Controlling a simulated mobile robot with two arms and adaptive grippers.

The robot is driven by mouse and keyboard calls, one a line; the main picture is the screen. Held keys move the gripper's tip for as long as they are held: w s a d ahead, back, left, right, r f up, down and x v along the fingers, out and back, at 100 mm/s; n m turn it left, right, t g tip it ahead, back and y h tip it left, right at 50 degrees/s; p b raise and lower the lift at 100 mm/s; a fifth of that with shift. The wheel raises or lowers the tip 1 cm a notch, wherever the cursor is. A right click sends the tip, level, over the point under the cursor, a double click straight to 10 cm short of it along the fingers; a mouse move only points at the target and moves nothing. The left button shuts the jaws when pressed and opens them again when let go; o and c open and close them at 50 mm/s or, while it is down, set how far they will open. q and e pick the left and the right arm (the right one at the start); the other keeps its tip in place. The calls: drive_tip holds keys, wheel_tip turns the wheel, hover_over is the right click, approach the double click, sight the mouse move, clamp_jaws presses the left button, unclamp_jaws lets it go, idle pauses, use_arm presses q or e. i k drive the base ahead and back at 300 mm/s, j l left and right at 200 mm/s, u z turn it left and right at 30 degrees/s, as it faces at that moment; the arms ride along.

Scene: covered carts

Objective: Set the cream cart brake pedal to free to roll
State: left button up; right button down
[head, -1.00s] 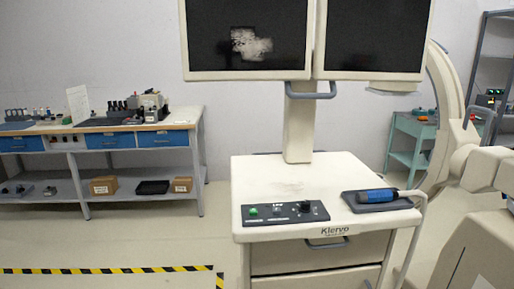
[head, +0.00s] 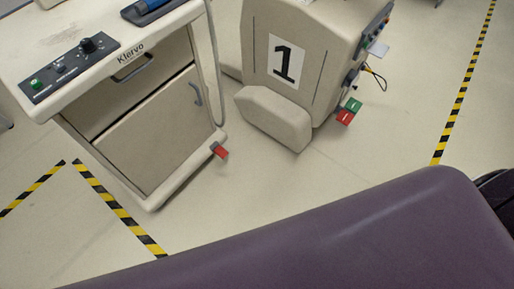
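Two cream wheeled units show in the head view, and I cannot tell for certain which the task names. The cream Klervo cart (head: 133,130) stands at the left, with a small red pedal (head: 220,151) low at its right front corner. The cream unit marked 1 (head: 286,62) stands right of it, with a two-part pedal low on its right side. This pedal has a green part (head: 354,105) and a red part (head: 345,118), the green one farther back. Neither of my grippers is in view.
Yellow-black floor tape runs in front of the Klervo cart (head: 119,208) and along the right (head: 464,85). A yellow and black cable (head: 379,78) hangs beside the unit marked 1. The floor between that unit and the right tape is clear.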

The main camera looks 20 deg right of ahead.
sight(222, 152)
drive_tip(key=z, duration=0.15)
drive_tip(key=i+l+u, duration=0.2)
drive_tip(key=l+u, duration=0.2)
drive_tip(key=l, duration=1.45)
drive_tip(key=l+u, duration=0.4)
drive_tip(key=l, duration=1.4)
